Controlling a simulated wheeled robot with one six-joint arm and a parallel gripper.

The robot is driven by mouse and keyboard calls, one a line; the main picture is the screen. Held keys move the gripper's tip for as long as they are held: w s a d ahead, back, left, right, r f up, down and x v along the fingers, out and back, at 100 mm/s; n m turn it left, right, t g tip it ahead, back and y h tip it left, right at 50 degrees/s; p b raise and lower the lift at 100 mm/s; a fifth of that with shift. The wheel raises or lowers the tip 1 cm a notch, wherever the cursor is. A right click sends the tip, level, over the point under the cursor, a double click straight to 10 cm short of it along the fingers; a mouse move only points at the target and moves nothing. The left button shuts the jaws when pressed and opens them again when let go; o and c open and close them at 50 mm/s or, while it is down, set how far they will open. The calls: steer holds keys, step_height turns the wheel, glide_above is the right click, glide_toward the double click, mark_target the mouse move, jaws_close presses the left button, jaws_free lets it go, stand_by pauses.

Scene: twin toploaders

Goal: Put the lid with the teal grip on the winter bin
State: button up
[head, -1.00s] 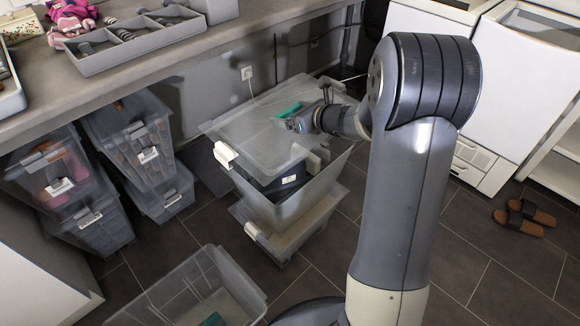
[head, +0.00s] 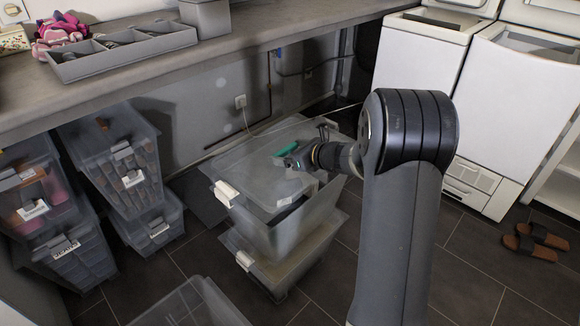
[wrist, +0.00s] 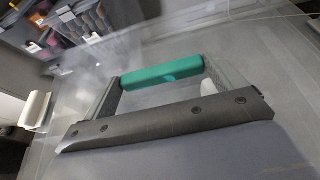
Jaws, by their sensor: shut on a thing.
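The clear lid (head: 245,165) with the teal grip (head: 272,150) lies over the upper of two stacked translucent bins (head: 290,228). My gripper (head: 292,160) is shut on the teal grip; in the wrist view a finger stands at each end of the teal grip (wrist: 162,72). A white label or clip (head: 227,190) on the upper bin's front corner is too small to read, so I cannot tell which bin is the winter bin.
An open clear bin (head: 185,308) stands on the floor at the bottom edge, partly cut off. Several filled bins (head: 125,165) are stacked at left under the counter (head: 270,22). White machines (head: 425,55) stand at right. Brown sandals (head: 535,242) lie on the tiled floor.

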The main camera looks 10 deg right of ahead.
mark_target(320, 176)
steer(key=shift+f+b, duration=0.6)
steer(key=shift+f, duration=1.25)
steer(key=shift+f+b, duration=0.45)
steer(key=shift+f, duration=0.05)
steer(key=o, duration=0.8)
steer(key=shift+r, duration=0.1)
steer(key=shift+r+p, duration=0.65)
steer(key=shift+p, duration=0.05)
steer(key=p+v, duration=0.2)
steer(key=v, duration=0.9)
steer(key=shift+s+d+p, duration=0.25)
steer(key=shift+s+p, duration=0.1)
steer(key=shift+s, duration=0.05)
steer(key=shift+f, duration=0.1)
